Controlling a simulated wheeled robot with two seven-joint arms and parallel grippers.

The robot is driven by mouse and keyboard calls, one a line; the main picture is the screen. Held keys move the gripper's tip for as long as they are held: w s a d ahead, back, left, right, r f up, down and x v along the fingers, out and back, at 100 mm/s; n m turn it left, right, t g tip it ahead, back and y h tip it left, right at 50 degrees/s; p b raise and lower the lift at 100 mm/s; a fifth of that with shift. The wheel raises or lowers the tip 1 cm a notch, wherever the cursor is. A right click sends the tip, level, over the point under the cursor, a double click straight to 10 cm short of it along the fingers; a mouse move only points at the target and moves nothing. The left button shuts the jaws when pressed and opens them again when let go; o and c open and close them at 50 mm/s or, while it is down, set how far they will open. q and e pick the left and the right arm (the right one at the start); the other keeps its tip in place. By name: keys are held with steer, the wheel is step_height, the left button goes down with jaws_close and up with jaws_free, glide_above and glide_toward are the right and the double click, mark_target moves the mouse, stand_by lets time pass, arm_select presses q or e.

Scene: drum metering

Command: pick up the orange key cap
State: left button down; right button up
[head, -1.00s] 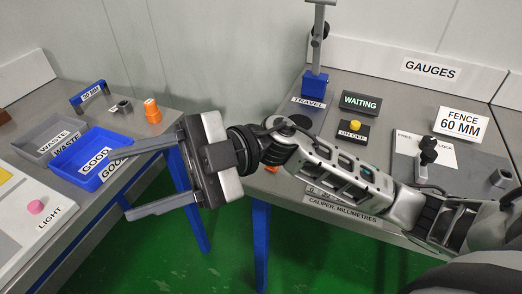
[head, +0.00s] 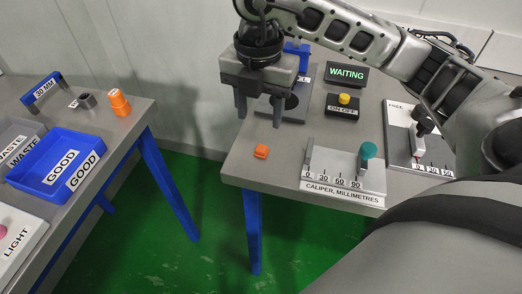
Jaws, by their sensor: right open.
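A small orange piece, which looks like the key cap (head: 261,151), lies on the grey right-hand table near its front left corner. My right gripper (head: 259,115) points down with its two fingers apart and nothing between them. It appears above and behind the orange piece in the picture, not touching it. A taller orange stepped cylinder (head: 119,102) stands on the left-hand table. My left gripper is out of view.
A caliper (head: 345,172) with a teal knob stands right of the orange piece. Behind it are the yellow ON/OFF button (head: 344,99) and WAITING display (head: 346,74). A blue GOOD bin (head: 45,188) sits on the left table. A gap separates the tables.

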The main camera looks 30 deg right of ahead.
mark_target(261, 148)
step_height(261, 148, down, 3)
steer(key=f, duration=0.4)
steer(key=shift+s+d, duration=0.1)
steer(key=shift+s, duration=0.2)
steer(key=shift+w+f+p, duration=0.1)
steer(key=shift+f+p, duration=0.2)
steer(key=shift+f, duration=0.35)
steer(key=c, duration=1.1)
